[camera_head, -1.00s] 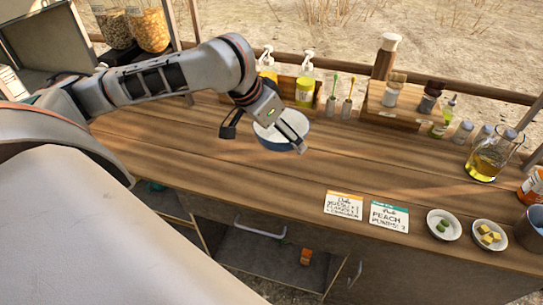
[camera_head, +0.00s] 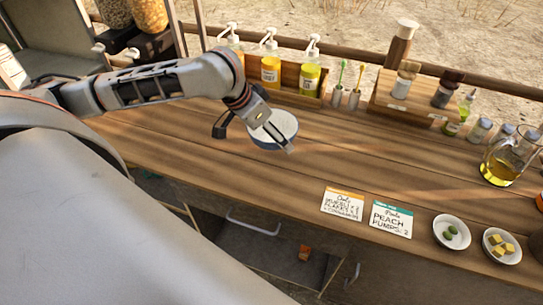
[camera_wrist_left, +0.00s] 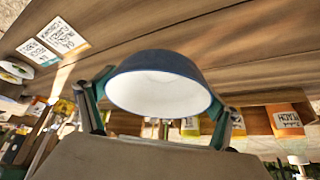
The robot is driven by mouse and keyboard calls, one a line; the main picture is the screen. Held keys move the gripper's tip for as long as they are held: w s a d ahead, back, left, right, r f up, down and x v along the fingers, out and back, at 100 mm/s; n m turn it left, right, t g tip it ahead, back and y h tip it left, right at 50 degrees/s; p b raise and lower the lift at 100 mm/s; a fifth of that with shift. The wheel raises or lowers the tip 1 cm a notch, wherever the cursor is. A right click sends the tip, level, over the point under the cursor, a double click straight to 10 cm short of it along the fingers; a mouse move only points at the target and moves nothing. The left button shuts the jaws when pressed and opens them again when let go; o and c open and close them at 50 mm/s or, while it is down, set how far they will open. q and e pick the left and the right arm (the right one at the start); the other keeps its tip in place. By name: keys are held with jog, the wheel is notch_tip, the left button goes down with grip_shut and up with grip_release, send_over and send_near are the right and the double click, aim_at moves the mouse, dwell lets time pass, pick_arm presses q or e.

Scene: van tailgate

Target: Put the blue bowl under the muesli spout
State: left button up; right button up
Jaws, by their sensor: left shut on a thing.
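The blue bowl (camera_head: 284,122), white inside, is in my left gripper (camera_head: 275,137) over the middle of the wooden counter. In the left wrist view the bowl (camera_wrist_left: 160,78) sits between the two fingers of the left gripper (camera_wrist_left: 158,108), which are shut on it. I cannot tell how high it is above the counter. Two clear dispensers with dry food stand at the far left: one darker (camera_head: 114,12), one golden (camera_head: 149,14). Their black lower parts show below; the spout openings are hard to make out. I cannot tell which holds muesli. My right gripper is not in view.
Pump bottles (camera_head: 271,68) stand in a wooden rack behind the bowl. Small bottles on a wooden stand (camera_head: 401,105) and a glass jug (camera_head: 503,165) are to the right. Two cards (camera_head: 391,217) and small dishes (camera_head: 452,232) lie near the front edge.

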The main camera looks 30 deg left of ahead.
aim_at(271, 140)
pick_arm(q)
notch_tip(271, 140, down, 3)
jog(key=shift+f, duration=0.15)
jog(key=shift+f+b, duration=0.4)
jog(key=shift+f, duration=0.3)
notch_tip(271, 140, down, 4)
jog(key=shift+r+b, duration=0.15)
jog(key=shift+b, duration=0.3)
jog(key=shift+r, duration=0.1)
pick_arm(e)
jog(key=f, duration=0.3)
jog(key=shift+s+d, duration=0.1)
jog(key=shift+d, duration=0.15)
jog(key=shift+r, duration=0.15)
pick_arm(q)
jog(key=o, duration=0.9)
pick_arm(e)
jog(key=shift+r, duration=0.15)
